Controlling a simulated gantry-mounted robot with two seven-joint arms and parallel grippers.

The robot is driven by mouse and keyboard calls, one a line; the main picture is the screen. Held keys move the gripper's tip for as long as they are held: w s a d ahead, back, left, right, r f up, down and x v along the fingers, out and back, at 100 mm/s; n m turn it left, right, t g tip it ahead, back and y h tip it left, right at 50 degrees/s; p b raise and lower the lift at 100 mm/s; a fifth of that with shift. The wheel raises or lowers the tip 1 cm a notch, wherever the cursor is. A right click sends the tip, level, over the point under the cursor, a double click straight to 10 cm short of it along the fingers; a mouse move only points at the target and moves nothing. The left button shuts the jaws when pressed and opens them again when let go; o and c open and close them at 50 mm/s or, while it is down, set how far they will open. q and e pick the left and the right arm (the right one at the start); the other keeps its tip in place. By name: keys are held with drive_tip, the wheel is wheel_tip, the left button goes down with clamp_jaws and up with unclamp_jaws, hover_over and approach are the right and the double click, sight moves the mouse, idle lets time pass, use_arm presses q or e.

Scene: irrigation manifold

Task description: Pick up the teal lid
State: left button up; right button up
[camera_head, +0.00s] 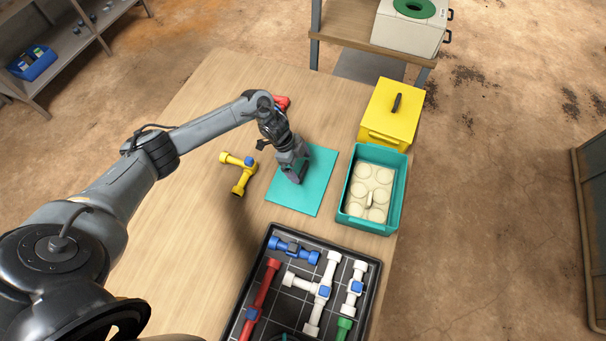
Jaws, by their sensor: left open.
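The teal lid (315,190) is a flat teal square lying on the wooden table, left of the teal bin. My left gripper (295,178) points down over the lid's upper left part and covers some of it. Its jaws are open, and I cannot tell whether the fingertips touch the lid. A small grey part near the fingers may be a handle, but the gripper hides it. My right gripper is not in view.
The teal bin (346,214) holds a cream insert with round pads. A yellow box (390,112) stands behind it. A yellow pipe fitting (240,174) lies left of the lid; a red part (281,102) lies behind. A black tray (270,236) in front holds several fittings.

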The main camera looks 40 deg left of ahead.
use_arm(q)
drive_tip(key=shift+x, duration=1)
drive_tip(key=c, duration=0.9)
